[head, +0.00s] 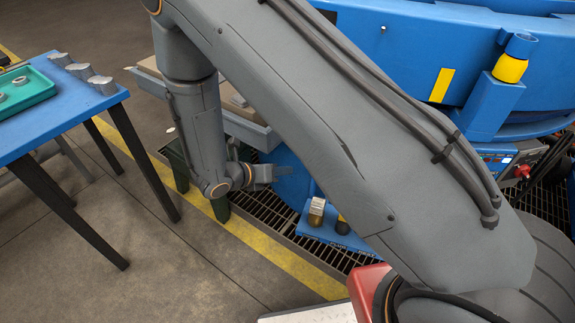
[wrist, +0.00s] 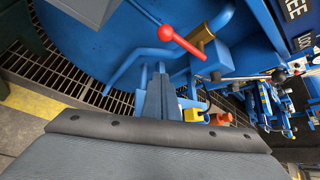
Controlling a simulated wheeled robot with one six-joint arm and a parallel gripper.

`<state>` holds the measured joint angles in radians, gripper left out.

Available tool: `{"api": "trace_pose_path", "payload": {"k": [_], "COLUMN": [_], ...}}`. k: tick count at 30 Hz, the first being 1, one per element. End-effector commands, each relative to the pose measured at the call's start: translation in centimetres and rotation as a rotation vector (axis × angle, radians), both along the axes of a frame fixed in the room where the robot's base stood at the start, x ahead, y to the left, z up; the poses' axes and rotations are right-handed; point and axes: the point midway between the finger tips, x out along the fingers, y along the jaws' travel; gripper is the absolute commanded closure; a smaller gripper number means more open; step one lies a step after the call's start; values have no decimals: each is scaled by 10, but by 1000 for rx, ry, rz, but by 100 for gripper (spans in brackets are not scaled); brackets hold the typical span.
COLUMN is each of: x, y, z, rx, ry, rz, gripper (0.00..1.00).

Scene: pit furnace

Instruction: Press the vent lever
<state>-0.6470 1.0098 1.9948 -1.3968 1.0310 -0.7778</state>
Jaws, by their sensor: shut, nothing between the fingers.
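In the head view my gripper (head: 284,170) points right, close to the blue furnace wall. I cannot make out this lever in the head view; my arm covers much of the furnace there.
The blue furnace (head: 390,45) fills the back right. A blue pipe (wrist: 128,65) bends beside my fingers. Dark floor grating (head: 275,205) runs below. A blue table (head: 75,120) with a teal tray (head: 28,88) stands left.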

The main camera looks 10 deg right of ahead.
Motion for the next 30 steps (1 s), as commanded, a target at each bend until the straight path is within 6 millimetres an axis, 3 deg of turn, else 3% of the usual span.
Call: {"api": "trace_pose_path", "payload": {"k": [14,16,21,30], "x": [39,47,56,60], "y": [-66,-59,-56,-55], "z": [-48,-32,-17,-12], "rx": [0,3,2,0], "ry": [2,-4,-2,0], "rz": [-4,0,0,0], "gripper": [100,100,100,100]}}
